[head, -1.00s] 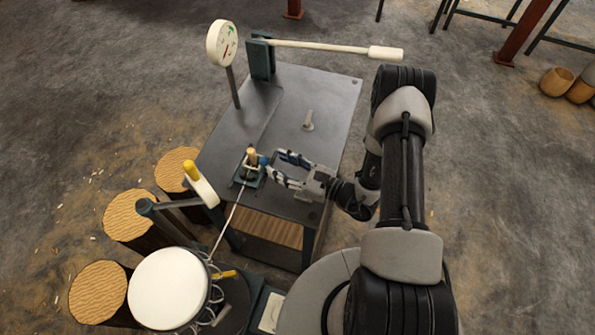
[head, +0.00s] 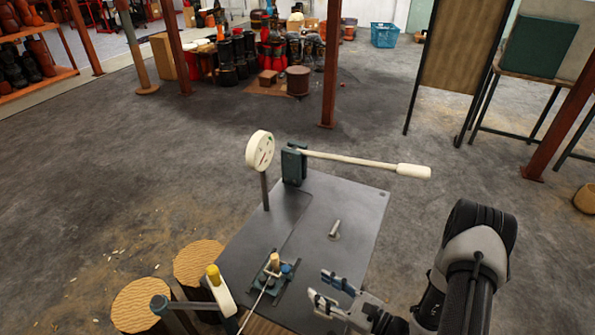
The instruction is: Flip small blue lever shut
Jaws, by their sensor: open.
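A small clamp-like mechanism (head: 265,288) sits on the dark metal table (head: 350,205), near its front left part. A tan peg (head: 275,261) stands up from it, and a small blue piece (head: 287,268), probably the blue lever, is at its right side. I cannot tell the lever's exact position at this size. A thin rod runs from the mechanism towards the lower left. My gripper (head: 322,286) is open and empty. It is to the right of the mechanism and apart from it, with its fingers pointing left.
A white dial gauge (head: 260,150) on a post and a long white-handled lever (head: 365,163) on a dark bracket stand at the table's back. A short metal peg (head: 335,228) rises mid-table. Wooden drum shells (head: 203,260) stand at the left. The back right tabletop is clear.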

